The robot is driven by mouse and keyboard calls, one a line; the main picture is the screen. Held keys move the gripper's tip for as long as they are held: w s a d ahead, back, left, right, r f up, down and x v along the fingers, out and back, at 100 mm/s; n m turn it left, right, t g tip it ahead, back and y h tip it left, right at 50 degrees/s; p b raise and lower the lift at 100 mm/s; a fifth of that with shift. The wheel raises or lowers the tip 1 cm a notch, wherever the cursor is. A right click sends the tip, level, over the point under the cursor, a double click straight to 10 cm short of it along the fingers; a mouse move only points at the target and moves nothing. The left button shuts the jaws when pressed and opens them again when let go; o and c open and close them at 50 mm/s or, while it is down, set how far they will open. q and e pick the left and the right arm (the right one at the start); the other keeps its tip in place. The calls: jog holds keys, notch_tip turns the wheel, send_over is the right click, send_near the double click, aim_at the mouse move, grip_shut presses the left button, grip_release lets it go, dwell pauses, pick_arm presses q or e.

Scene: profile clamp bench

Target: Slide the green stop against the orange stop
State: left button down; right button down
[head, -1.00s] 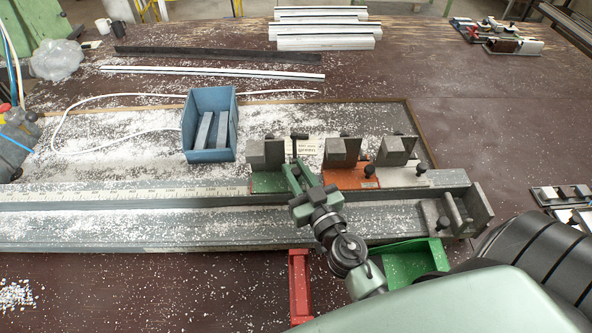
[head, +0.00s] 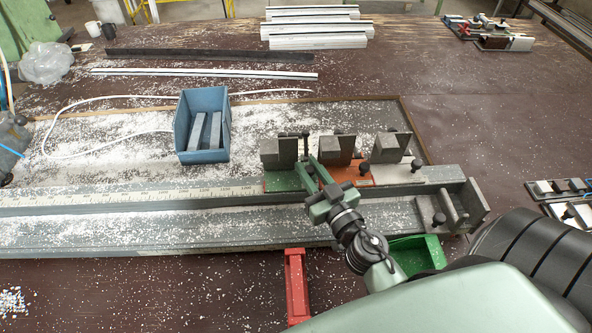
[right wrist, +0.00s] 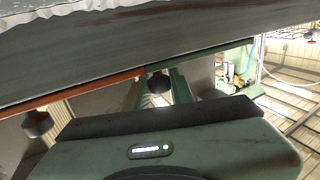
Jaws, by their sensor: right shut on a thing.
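The green stop (head: 279,182), a green plate with a grey block, sits on the grey rail, left of the orange stop (head: 359,174). My right gripper (head: 309,170) is at the green stop's right end, shut on its dark knob. In the right wrist view the dark knob (right wrist: 158,84) shows between the fingers, under the green plate edge (right wrist: 215,60). The orange plate edge (right wrist: 75,95) runs in line with it to the left. My left gripper is out of view.
A stop with a pale base (head: 400,174) stands right of the orange stop. A grey end block (head: 470,204) closes the rail's right end. A blue bin (head: 203,155) with grey bars is behind the rail. Red (head: 296,285) and green (head: 418,250) trays are in front.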

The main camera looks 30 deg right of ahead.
jog(key=c, duration=1.3)
grip_release()
jog(key=shift+d, duration=0.1)
jog(key=shift+o, duration=0.2)
